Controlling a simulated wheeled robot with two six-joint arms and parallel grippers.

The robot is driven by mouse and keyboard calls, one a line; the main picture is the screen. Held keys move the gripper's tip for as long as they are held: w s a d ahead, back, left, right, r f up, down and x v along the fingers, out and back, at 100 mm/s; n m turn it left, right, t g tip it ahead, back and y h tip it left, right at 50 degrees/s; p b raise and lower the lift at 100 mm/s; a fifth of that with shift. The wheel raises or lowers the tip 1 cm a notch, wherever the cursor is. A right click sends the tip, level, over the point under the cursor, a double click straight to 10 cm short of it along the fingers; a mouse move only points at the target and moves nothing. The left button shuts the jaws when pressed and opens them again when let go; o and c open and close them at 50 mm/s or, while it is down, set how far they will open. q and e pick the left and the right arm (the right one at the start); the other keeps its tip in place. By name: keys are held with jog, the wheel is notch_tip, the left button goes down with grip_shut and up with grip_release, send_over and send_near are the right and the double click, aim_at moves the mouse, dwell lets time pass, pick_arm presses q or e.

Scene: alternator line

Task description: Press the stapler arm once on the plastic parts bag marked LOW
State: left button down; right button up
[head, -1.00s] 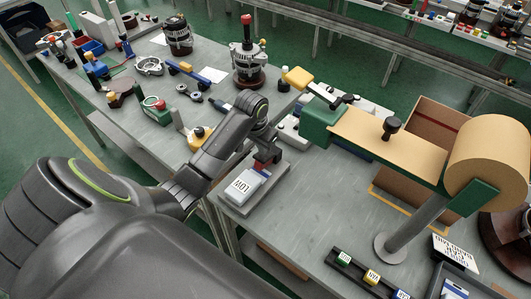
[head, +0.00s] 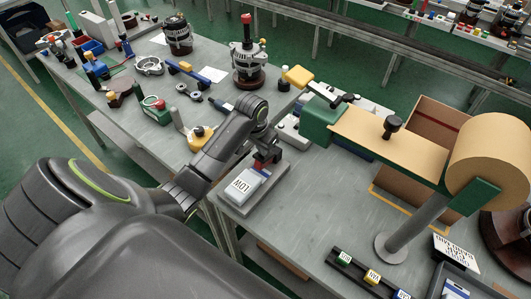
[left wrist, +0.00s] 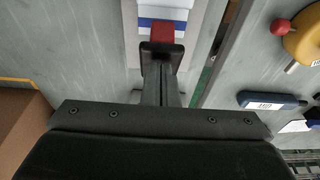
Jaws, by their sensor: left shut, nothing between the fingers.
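The white plastic parts bag marked LOW (head: 240,186) lies on a grey plate (head: 236,207) at the near corner of the middle bench. In the left wrist view the bag (left wrist: 166,12) shows with a blue band. The stapler's red arm (left wrist: 163,33) is at the bag's edge; the rest of the stapler is hidden. My left gripper (head: 264,158) is shut and empty, over the stapler. In the wrist view its fingertips (left wrist: 162,50) overlap the red arm's near end; I cannot tell whether they touch it. My right gripper is out of view.
A green dispenser (head: 320,121) with a large brown paper roll (head: 490,160) stands right of the plate. An alternator (head: 248,62) stands on the bench behind. A black rail (head: 357,277) with coloured tags lies nearer. The bench between plate and dispenser pole is clear.

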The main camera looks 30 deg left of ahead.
pick_arm(q)
jog(key=shift+s+f+b, duration=0.15)
jog(key=shift+f+b, duration=0.25)
jog(key=shift+f, duration=0.85)
jog(key=r+p, duration=0.2)
jog(key=shift+w+r, duration=0.2)
jog(key=shift+r, duration=0.1)
jog(key=shift+s+r, duration=0.1)
jog(key=shift+r, duration=2.65)
